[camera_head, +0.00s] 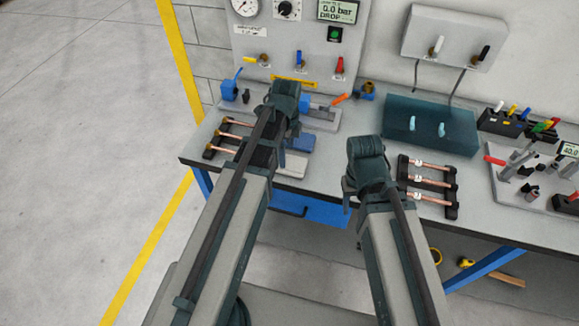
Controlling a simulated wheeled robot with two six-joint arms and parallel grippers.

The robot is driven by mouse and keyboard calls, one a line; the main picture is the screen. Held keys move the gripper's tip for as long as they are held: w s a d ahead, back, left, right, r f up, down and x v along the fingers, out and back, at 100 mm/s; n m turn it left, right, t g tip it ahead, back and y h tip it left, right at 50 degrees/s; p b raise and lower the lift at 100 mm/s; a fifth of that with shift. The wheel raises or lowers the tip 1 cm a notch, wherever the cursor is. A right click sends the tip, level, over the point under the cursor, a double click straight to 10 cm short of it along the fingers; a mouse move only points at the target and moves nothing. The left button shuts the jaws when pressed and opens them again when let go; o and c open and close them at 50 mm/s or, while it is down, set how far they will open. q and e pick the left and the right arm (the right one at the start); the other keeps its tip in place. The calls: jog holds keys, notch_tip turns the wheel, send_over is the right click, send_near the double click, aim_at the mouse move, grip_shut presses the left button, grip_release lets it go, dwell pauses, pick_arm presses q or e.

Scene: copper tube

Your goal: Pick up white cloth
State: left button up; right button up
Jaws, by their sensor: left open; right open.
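A flat whitish-grey piece (293,165) lies on the workbench by my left gripper, partly covered by my arm; it may be the white cloth, but I cannot tell for sure. My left gripper (284,125) is open over the bench, beside a blue block; its fingertips are mostly hidden by the wrist. My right gripper (352,192) is open near the bench's front edge, to the left of the right tube rack; its fingers are largely hidden too.
Copper tubes lie on a left rack (209,154) and a right rack (452,212). A teal translucent tank (458,131) stands behind the right rack. A gauge panel (265,40) rises at the back. Tools and a fixture (507,204) crowd the right side.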

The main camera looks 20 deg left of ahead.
aim_at(290, 163)
pick_arm(q)
jog(key=f+b, duration=0.3)
jog(key=d+f+b, duration=0.1)
jog(key=f+b, duration=0.1)
jog(key=shift+f, duration=0.15)
pick_arm(e)
notch_tip(290, 163, down, 5)
pick_arm(q)
jog(key=shift+c, duration=0.2)
